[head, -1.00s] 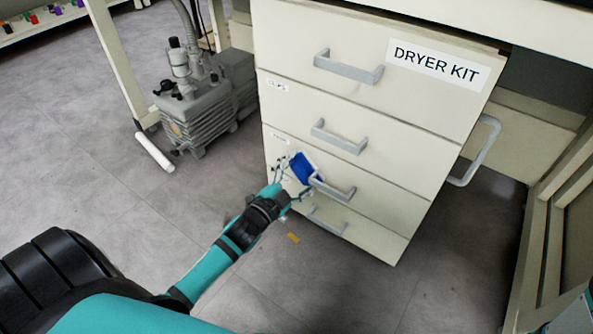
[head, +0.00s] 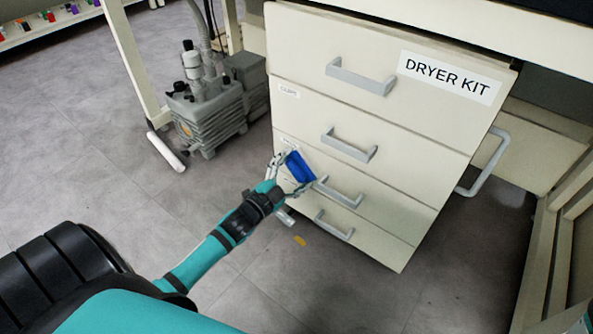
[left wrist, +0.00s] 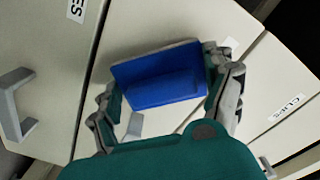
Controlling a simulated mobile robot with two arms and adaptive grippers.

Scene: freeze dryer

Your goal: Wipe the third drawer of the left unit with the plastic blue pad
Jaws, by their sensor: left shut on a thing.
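The plastic blue pad (head: 301,167) is held in my left gripper (head: 295,174), at the left part of the third drawer (head: 385,207) of the unit, beside its grey handle (head: 340,193). In the left wrist view the pad (left wrist: 160,78) sits between my two fingers and spans the gap between them. The pad overlaps the drawer front, but I cannot tell whether it touches. The third drawer looks shut, and its label is mostly hidden by the pad and fingers. My right gripper is not in view.
Drawers labelled DRYER KIT (head: 445,77) and CLIPS (head: 288,90) are above, with a bottom drawer (head: 372,237) below; handles stick out. A grey pump (head: 205,115) stands left of the unit. A yellow mark (head: 299,241) lies on the clear floor.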

